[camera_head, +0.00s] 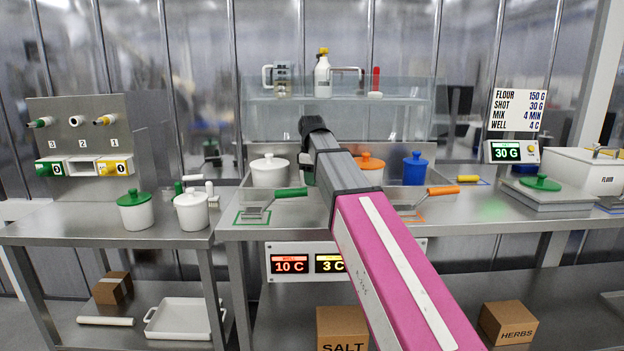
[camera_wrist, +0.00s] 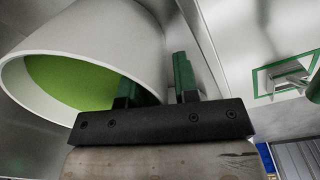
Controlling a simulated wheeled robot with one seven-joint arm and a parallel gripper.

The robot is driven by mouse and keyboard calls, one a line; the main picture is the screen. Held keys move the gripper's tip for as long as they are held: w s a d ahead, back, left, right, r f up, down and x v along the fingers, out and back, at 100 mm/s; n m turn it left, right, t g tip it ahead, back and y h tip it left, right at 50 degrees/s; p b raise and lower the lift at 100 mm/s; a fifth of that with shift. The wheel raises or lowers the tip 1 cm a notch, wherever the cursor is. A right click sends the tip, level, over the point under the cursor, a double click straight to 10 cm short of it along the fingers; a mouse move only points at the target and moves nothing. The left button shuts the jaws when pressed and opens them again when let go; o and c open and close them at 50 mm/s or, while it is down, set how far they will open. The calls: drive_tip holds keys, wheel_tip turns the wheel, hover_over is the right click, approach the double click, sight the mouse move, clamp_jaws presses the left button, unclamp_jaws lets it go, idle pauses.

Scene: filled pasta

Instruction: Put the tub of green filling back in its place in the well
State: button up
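In the wrist view, an open white tub (camera_wrist: 105,35) with green filling (camera_wrist: 65,83) inside lies close to the camera, its mouth tilted in that picture. My gripper (camera_wrist: 158,85) has its green fingers on either side of the tub's wall, one over the inside and one outside; it looks shut on the wall, though the contact is partly hidden. In the head view, my arm hides most of my gripper and the tub. The well (camera_head: 395,193) is behind my arm, with a white-lidded tub (camera_head: 269,174), an orange-lidded tub (camera_head: 371,177) and a blue tub (camera_head: 415,170).
A green-outlined mat (camera_head: 240,218) with a green-handled scoop (camera_head: 290,192) lies in front of the well, left of my arm. An orange-handled scoop (camera_head: 442,190) is on the right. A green lid (camera_head: 540,183) rests on the scale. A glass shelf (camera_head: 400,98) stands behind the well.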

wheel_tip(320, 180, up, 12)
drive_tip(key=shift+s, duration=0.25)
idle(0.3)
drive_tip(key=shift+a, duration=0.1)
